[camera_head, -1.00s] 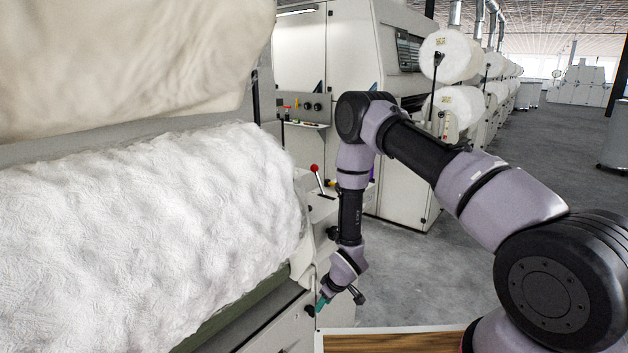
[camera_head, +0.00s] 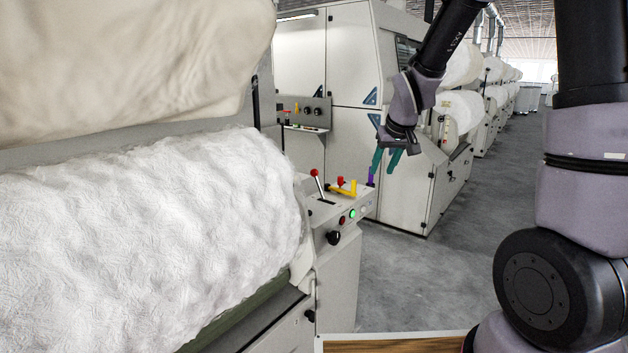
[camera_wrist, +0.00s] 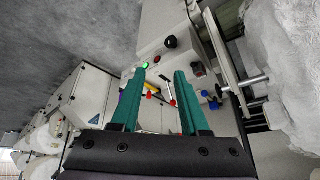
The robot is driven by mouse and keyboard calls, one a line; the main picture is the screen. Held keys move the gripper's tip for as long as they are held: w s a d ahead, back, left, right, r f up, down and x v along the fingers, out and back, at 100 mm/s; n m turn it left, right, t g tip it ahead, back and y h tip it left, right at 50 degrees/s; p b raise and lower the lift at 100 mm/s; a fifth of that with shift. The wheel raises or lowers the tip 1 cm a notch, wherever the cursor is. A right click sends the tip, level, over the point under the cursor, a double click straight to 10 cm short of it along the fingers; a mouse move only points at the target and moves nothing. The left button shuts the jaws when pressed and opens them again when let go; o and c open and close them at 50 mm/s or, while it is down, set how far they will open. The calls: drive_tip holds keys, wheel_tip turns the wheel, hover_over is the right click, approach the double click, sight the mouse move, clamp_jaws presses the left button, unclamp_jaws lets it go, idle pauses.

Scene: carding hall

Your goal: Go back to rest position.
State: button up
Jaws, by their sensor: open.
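My gripper (camera_head: 385,163) is open, with two teal fingers apart and nothing between them. In the head view it hangs in the air, fingers down, in front of the white machine and above and right of the control panel (camera_head: 345,212). In the wrist view my gripper (camera_wrist: 160,92) shows both fingers, with the control panel beyond them. The panel bears a red-knobbed lever (camera_head: 318,183), a yellow handle (camera_head: 343,189), a lit green button (camera_head: 352,213) and a black knob (camera_head: 333,237). My arm is raised at the right of the head view.
A thick white fibre roll (camera_head: 150,230) fills the left, with a cream roll (camera_head: 120,60) above it. A white machine (camera_head: 300,55) stands behind. A wooden surface (camera_head: 400,344) shows at the bottom edge. Grey floor (camera_head: 430,270) is open to the right of the panel.

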drive_tip(key=s+d+r+m, duration=0.2)
drive_tip(key=s+r, duration=0.6)
drive_tip(key=s, duration=0.4)
drive_tip(key=s+d+r+m+t, duration=0.1)
drive_tip(key=s+d+r+m, duration=0.2)
drive_tip(key=s+r, duration=0.5)
drive_tip(key=s+d, duration=0.1)
drive_tip(key=s, duration=0.3)
drive_tip(key=shift+s+d+r+m+t+y, duration=0.15)
drive_tip(key=shift+d+r+m+t+y, duration=0.1)
drive_tip(key=shift+r+m+t+y, duration=0.05)
